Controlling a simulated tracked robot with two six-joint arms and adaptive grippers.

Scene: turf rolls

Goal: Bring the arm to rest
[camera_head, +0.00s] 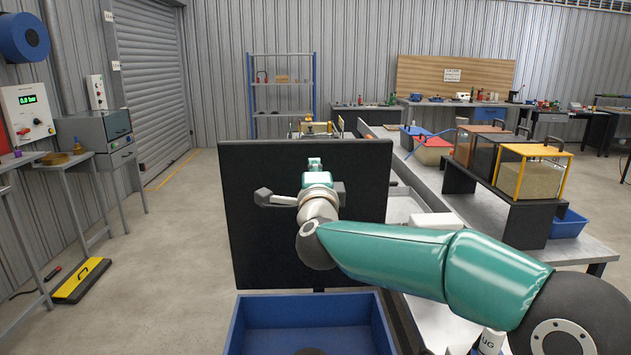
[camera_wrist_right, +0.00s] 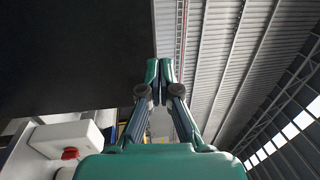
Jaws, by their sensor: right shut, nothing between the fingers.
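My right arm, green and grey, reaches in from the lower right in the head view. Its gripper (camera_head: 315,163) points away from me in front of a large black upright panel (camera_head: 255,240) and hides part of it. In the right wrist view the two green fingertips of the right gripper (camera_wrist_right: 160,72) are together with nothing between them. The dark panel fills the upper left of that view, left of the fingers. I cannot tell the gap between gripper and panel. My left gripper is not in view.
A blue bin (camera_head: 300,312) stands below, in front of the panel. A long bench on the right carries a black stand (camera_head: 512,205) with yellow-framed and dark boxes. A white box (camera_wrist_right: 68,137) with a red part is left of the gripper. Floor on the left is mostly open.

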